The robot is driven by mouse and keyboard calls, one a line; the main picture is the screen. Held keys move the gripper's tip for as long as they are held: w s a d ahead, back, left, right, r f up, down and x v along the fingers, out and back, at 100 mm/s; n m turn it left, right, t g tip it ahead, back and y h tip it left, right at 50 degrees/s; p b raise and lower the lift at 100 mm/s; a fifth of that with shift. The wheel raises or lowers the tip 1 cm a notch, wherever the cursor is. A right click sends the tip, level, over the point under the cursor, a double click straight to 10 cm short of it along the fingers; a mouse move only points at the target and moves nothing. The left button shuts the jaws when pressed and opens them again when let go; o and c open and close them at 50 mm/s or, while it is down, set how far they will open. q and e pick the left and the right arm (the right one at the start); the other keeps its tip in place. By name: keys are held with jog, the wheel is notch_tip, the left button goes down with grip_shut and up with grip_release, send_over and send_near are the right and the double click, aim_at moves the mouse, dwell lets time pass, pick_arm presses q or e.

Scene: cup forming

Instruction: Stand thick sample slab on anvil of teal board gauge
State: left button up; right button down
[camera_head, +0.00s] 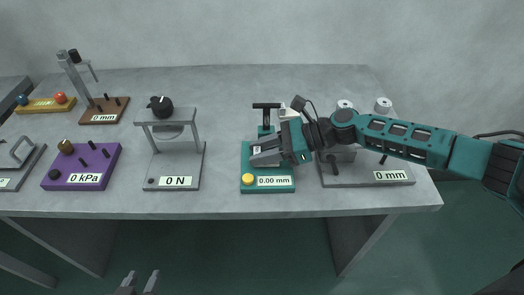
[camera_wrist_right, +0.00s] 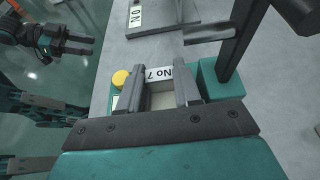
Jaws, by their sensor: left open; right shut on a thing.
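The teal board gauge (camera_head: 247,160) stands near the front middle of the table. It has a yellow knob (camera_head: 248,179), a 0.00 mm readout and a black-handled post at its back. My right gripper (camera_head: 256,154) is low over this board in the head view. It is shut on the sample slab, a pale block labelled No 7 (camera_wrist_right: 160,73), between its fingers in the right wrist view. The anvil is hidden, so I cannot tell whether the slab touches it. My left gripper (camera_head: 140,283) is open and empty, below the table's front edge in the head view.
A 0 N press (camera_head: 175,175) stands left of the teal gauge. A grey 0 mm gauge (camera_head: 365,179) stands right, behind my right arm. A purple 0 kPa board (camera_head: 66,178), a brown 0 mm stand (camera_head: 103,116) and a yellow board (camera_head: 40,106) are farther left. Bare table lies between the press and the teal gauge.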

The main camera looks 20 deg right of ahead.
jog(key=shift+f, duration=0.15)
jog(key=c, duration=1.1)
grip_release()
jog(key=shift+o, duration=0.2)
jog(key=v, duration=1.2)
